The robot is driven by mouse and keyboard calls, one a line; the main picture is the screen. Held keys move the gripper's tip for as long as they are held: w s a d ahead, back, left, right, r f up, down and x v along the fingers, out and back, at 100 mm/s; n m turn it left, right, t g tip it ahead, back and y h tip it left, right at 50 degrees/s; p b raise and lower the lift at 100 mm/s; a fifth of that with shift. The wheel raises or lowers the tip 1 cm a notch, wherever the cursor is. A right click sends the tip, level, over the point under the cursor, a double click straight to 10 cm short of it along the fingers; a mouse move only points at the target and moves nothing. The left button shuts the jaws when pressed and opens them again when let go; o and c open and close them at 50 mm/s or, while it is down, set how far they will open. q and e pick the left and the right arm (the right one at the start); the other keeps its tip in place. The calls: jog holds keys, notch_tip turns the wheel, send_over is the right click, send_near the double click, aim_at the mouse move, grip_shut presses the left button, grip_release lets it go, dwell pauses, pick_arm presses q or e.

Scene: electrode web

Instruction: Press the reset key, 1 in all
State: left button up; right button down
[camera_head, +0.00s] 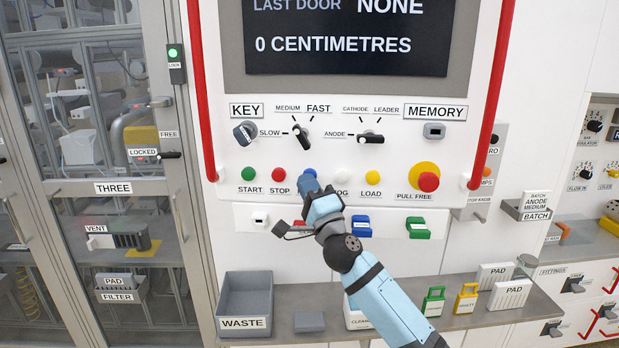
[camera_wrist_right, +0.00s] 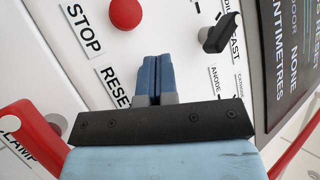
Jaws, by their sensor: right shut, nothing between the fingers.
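The reset key is the blue round button (camera_head: 310,173) in the panel's button row, between the red stop button and a pale button. Its label is hidden in the head view by my right gripper (camera_head: 307,187), but "RESET" shows in the right wrist view (camera_wrist_right: 117,88). My right gripper is shut and empty, its blue fingers (camera_wrist_right: 154,76) pointing at the panel right at the key. The fingers cover the key in the wrist view. I cannot tell whether they touch it or whether it is pressed in. My left gripper is not in view.
The red stop button (camera_head: 305,174) is close on the left; a yellow load button (camera_head: 372,177) is further right. Selector knobs (camera_head: 301,135) sit above. Red rails (camera_head: 201,90) flank the panel. A shelf below holds a waste bin (camera_head: 244,300).

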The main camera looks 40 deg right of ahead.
jog(key=shift+w+d, duration=0.15)
jog(key=shift+w, duration=0.05)
dwell(0.3)
jog(key=shift+s, duration=0.1)
jog(key=shift+s+a+p, duration=0.45)
jog(key=shift+s+a, duration=0.1)
jog(key=shift+s, duration=0.05)
jog(key=s+a+p, duration=0.1)
jog(key=s, duration=0.1)
jog(key=s+a, duration=0.2)
jog(key=shift+a+p, duration=0.1)
jog(key=shift+p, duration=0.3)
jog(key=shift+w, duration=0.1)
dwell(0.7)
